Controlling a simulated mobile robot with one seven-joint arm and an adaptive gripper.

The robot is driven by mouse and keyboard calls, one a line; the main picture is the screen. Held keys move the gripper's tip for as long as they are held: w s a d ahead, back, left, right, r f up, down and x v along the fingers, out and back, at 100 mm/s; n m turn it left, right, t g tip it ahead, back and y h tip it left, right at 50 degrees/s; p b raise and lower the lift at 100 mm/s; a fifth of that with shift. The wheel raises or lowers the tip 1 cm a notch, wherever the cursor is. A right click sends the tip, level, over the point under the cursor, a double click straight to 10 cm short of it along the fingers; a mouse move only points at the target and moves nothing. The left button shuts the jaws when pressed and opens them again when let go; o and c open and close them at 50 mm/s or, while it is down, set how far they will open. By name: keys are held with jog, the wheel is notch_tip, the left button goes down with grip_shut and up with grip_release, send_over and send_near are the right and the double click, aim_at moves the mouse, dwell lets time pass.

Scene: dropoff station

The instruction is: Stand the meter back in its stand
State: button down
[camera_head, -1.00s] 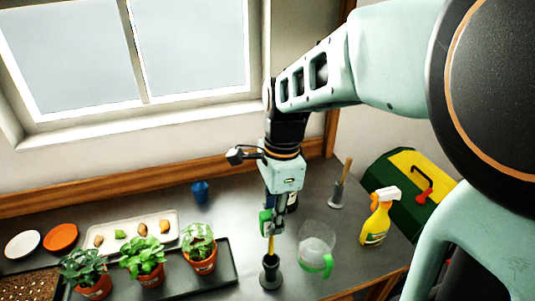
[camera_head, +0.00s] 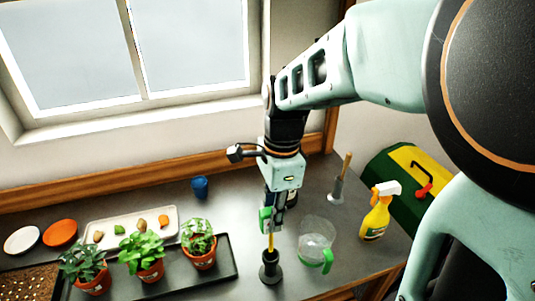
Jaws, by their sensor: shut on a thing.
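The meter (camera_head: 266,221) has a green head and a thin yellow stem, and it hangs upright in my gripper (camera_head: 273,209). My gripper is shut on the meter's head and points straight down. A dark stand (camera_head: 269,268) with a round base is on the grey bench directly below it. The stem's lower end is at the stand's top opening in the head view. Whether the tip is inside the opening or just above it I cannot tell.
A clear jug with a green handle (camera_head: 327,261) stands close right of the stand. A tray (camera_head: 228,262) with potted plants lies to the left. A yellow spray bottle (camera_head: 375,221), a grey holder with a wooden-handled tool (camera_head: 337,195) and a blue cup (camera_head: 200,187) stand farther off.

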jog(key=shift+f, duration=0.15)
dwell(0.8)
jog(key=shift+f, duration=0.4)
jog(key=shift+f+b, duration=0.2)
jog(key=shift+b, duration=0.15)
jog(key=shift+f, duration=0.45)
jog(key=shift+f+b, duration=0.15)
jog(key=shift+b, duration=0.2)
jog(key=shift+f, duration=0.4)
jog(key=shift+f+b, duration=0.2)
jog(key=shift+b, duration=0.15)
dwell(0.4)
jog(key=shift+f, duration=0.45)
jog(key=shift+f+b, duration=0.15)
jog(key=shift+b, duration=0.2)
